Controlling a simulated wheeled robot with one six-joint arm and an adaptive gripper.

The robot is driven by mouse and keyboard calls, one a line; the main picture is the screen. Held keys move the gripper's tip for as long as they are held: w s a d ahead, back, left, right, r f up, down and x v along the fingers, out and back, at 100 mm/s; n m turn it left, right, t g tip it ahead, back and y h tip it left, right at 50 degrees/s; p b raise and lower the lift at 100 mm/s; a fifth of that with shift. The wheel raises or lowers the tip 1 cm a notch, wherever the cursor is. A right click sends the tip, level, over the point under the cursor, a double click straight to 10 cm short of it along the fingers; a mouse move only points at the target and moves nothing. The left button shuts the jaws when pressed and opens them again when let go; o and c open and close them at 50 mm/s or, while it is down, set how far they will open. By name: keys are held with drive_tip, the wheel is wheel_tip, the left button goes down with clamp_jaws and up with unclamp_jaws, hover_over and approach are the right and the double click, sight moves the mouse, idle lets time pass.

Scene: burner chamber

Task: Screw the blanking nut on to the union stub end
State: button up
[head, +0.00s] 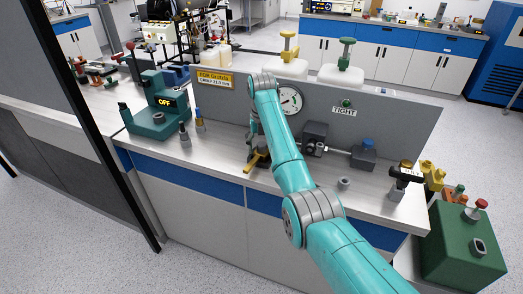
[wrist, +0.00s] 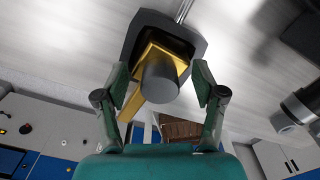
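In the wrist view my gripper (wrist: 160,84) is open, its two green fingers on either side of a plain grey cylinder (wrist: 160,75) with visible gaps. The cylinder stands in front of a gold fitting (wrist: 174,55) with a lever, set against a dark block (wrist: 138,38). I cannot tell whether the cylinder is the stub end or a nut on it. In the head view a yellow lever (head: 257,162) shows beside my arm, which hides most of my gripper. A small grey ring (head: 344,183), possibly a nut, lies on the bench.
A grey panel (head: 390,118) with a gauge (head: 290,99) and a TIGHT sign (head: 344,112) backs the bench. A grey box (head: 315,135) and a blue-topped block (head: 363,154) stand right of my arm. A green OFF machine (head: 152,117) is left. The front bench is mostly clear.

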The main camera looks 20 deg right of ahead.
sight(262, 144)
drive_tip(key=c, duration=0.8)
drive_tip(key=o, duration=1.1)
drive_tip(key=shift+o, duration=0.2)
drive_tip(key=shift+r, duration=0.1)
drive_tip(key=shift+r, duration=2.4)
